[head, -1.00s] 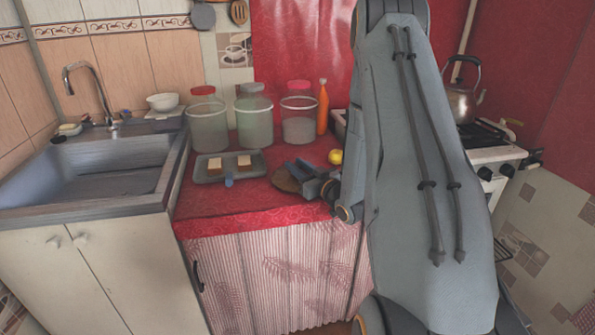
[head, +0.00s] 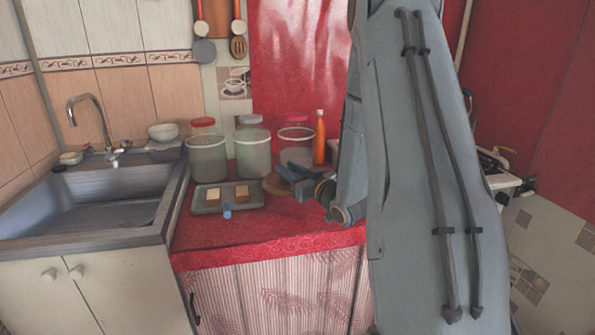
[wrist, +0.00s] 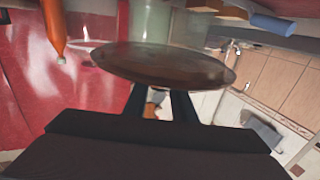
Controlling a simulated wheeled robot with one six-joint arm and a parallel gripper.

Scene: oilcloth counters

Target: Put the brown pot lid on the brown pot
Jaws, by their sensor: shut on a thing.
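The brown pot lid (wrist: 165,66) is a flat round disc, seen nearly edge-on in front of the fingers in the wrist view. In the head view the lid (head: 274,187) shows as a brown patch by the jars, partly covered by my gripper (head: 291,174). My gripper (wrist: 160,103) is shut on the lid, whose disc spreads wide beyond the two dark fingers. I cannot make out the brown pot in either view; my arm hides much of the right side of the head view.
Lidded jars (head: 254,152) and an orange bottle (head: 320,140) stand at the counter's back. A grey tray (head: 206,209) with two food pieces lies left, a blue object (head: 227,211) at its front. The sink (head: 95,190) is further left. The red counter's front (head: 240,232) is clear.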

